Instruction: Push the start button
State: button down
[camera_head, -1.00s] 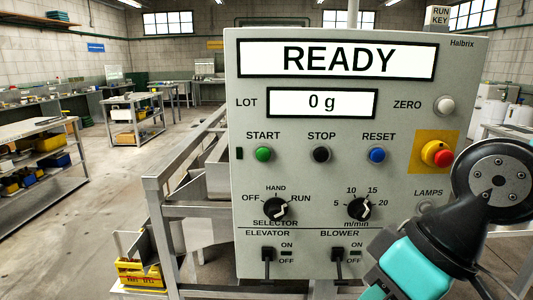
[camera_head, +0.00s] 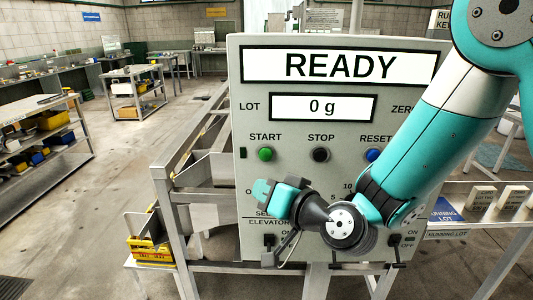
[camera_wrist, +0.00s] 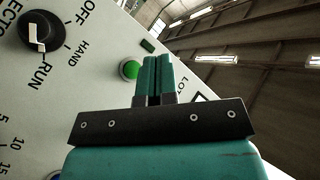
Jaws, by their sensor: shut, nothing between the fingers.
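The green START button (camera_head: 265,154) sits on the upright grey control panel (camera_head: 240,120), left of the black STOP button (camera_head: 320,155). My gripper (camera_head: 262,190) is in front of the panel, just below START in the head view. In the wrist view my gripper (camera_wrist: 158,62) has its two teal fingers together with nothing between them. The green START button (camera_wrist: 130,70) shows just left of the fingertips there. I cannot tell the remaining gap to the panel. The display (camera_head: 345,65) reads READY.
The blue RESET button (camera_head: 373,155) is partly behind my arm. My arm hides the emergency stop and most of the speed dial. The selector knob (camera_wrist: 40,35) seems to point at RUN. A metal frame (camera_head: 170,215) stands left of the panel. Open floor lies further left.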

aim_at(266, 155)
jog(key=shift+w+d+p, duration=0.15)
jog(key=shift+w+p, duration=1.45)
jog(key=shift+w, duration=2.85)
jog(key=shift+w, duration=0.1)
jog(key=shift+w, duration=0.3)
jog(key=shift+w, duration=0.5)
jog(key=shift+s+b, duration=0.6)
jog(key=shift+s, duration=0.35)
